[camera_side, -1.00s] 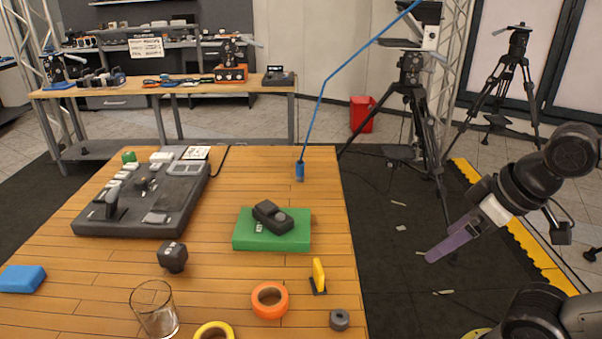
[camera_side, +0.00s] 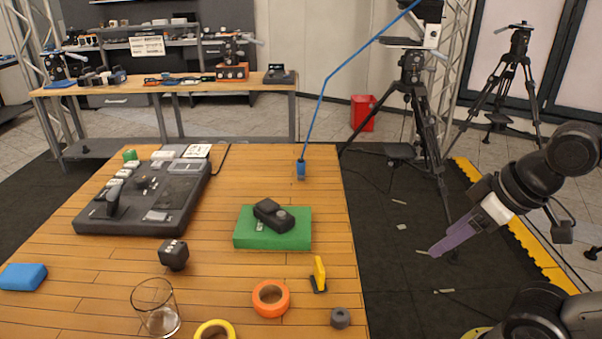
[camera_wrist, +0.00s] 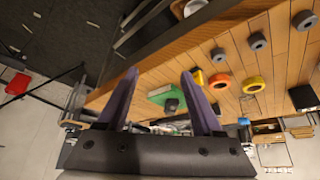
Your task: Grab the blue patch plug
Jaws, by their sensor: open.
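The blue patch plug (camera_side: 301,170) stands upright near the far right edge of the wooden table (camera_side: 290,195). A thin blue cable rises from its top and runs up to the right. My gripper (camera_side: 433,252), with purple fingers, is off the table's right side, well apart from the plug and over the dark floor. In the wrist view my gripper (camera_wrist: 160,72) has its two fingers spread with nothing held between them. I cannot make out the plug in the wrist view.
A green block (camera_side: 270,240) with a black device (camera_side: 272,215) on it sits in front of the plug. A yellow piece (camera_side: 319,272), orange tape (camera_side: 270,298) and a grey ring (camera_side: 340,318) lie near the right edge. A dark console (camera_side: 150,195) is at left.

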